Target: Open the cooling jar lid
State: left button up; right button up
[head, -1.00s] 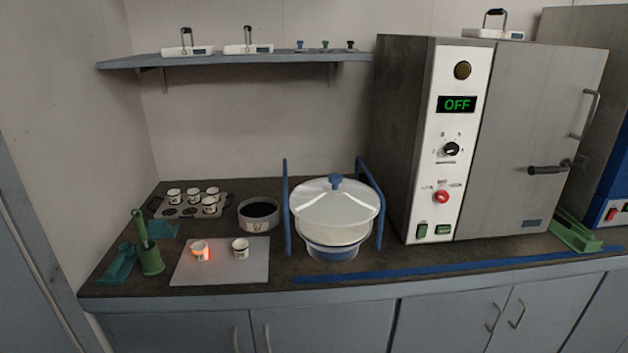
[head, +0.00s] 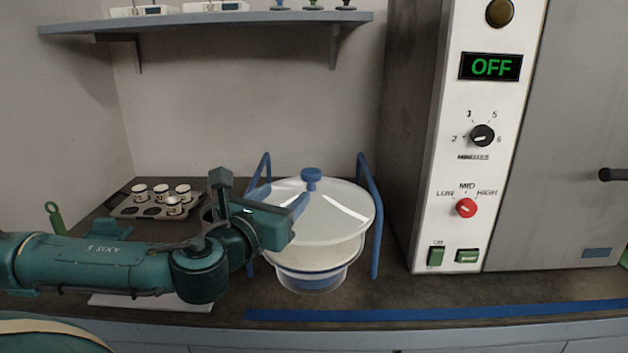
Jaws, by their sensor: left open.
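The cooling jar (head: 313,279) is a clear round vessel with a blue band, standing on the counter. Its wide pale translucent lid (head: 335,213) rests on top, with a blue knob (head: 311,178) at the centre. My left gripper (head: 262,196) is open and empty, at the left side of the lid. One finger appears close to the knob's lower left in the picture; I cannot tell whether it touches the lid. The gripper hides part of the lid's left edge. My right gripper is out of view.
Blue upright frames (head: 373,225) flank the jar. A large oven-like cabinet (head: 480,235) reading OFF stands at right. A tray (head: 125,206) with several small cups sits behind my left arm. A shelf (head: 215,20) is above.

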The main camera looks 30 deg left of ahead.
aim_at(307, 175)
pick_arm(q)
jog(key=w, duration=0.4)
jog(key=w+a+p, duration=0.1)
jog(key=w, duration=0.7)
jog(key=shift+w+a, duration=0.2)
jog(key=shift+a, duration=0.2)
grip_shut()
